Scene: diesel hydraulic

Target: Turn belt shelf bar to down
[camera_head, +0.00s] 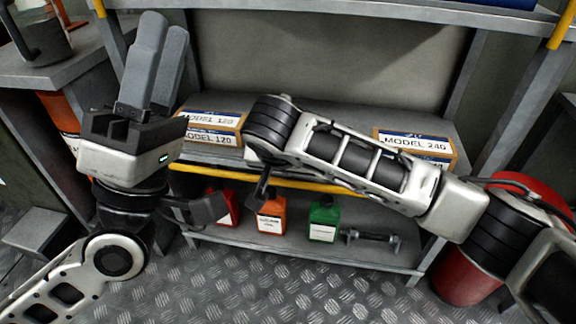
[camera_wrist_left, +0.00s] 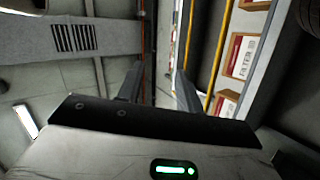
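A yellow bar (camera_head: 310,184) runs along the front edge of the shelf (camera_head: 330,118) that carries the boxes marked MODEL 120 and MODEL 240. My right arm crosses in front of part of it. My left gripper (camera_head: 165,25) points up, to the left of this shelf and nearer to me, with nothing between its fingers. In the left wrist view its two fingers (camera_wrist_left: 160,74) stand apart and empty. No finger touches the bar.
MODEL 120 boxes (camera_head: 212,120) and MODEL 240 boxes (camera_head: 412,141) sit on the shelf. Red, orange (camera_head: 270,217) and green (camera_head: 323,219) bottles stand below. A red drum (camera_head: 462,284) is at right, a grey bench (camera_head: 50,73) at left. The front floor is bare.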

